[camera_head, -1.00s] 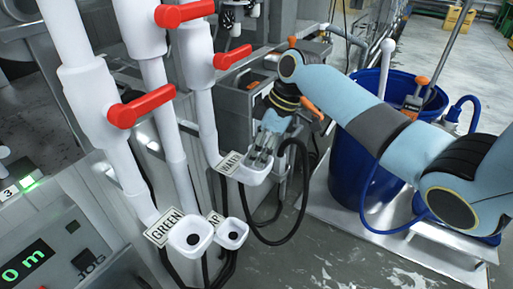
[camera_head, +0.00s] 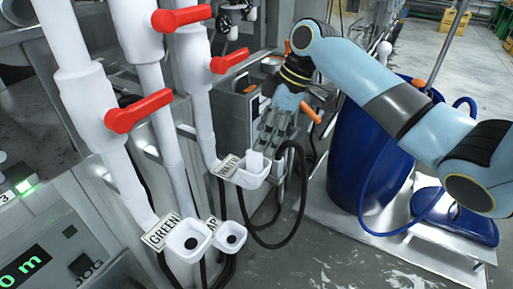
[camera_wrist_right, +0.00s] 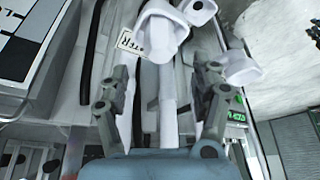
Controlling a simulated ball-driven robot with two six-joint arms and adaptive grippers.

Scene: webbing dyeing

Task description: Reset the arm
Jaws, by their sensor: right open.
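My right arm comes in from the right in the head view. Its gripper (camera_head: 268,146) is open just above and behind the white WATER cup (camera_head: 252,180). In the right wrist view the two fingers (camera_wrist_right: 160,105) are spread on either side of a white pipe, with a white cup (camera_wrist_right: 158,32) beyond them. A small white upright piece (camera_head: 254,161) shows at the WATER cup by the fingertips; I cannot tell whether the fingers touch it. My left gripper is not in view.
White pipes with red valve handles (camera_head: 138,110) stand at left. The GREEN cup (camera_head: 186,241) and a smaller cup (camera_head: 230,236) are below. A black hose (camera_head: 302,190) hangs close beside the gripper. A blue barrel (camera_head: 372,165) stands on a pale platform at right.

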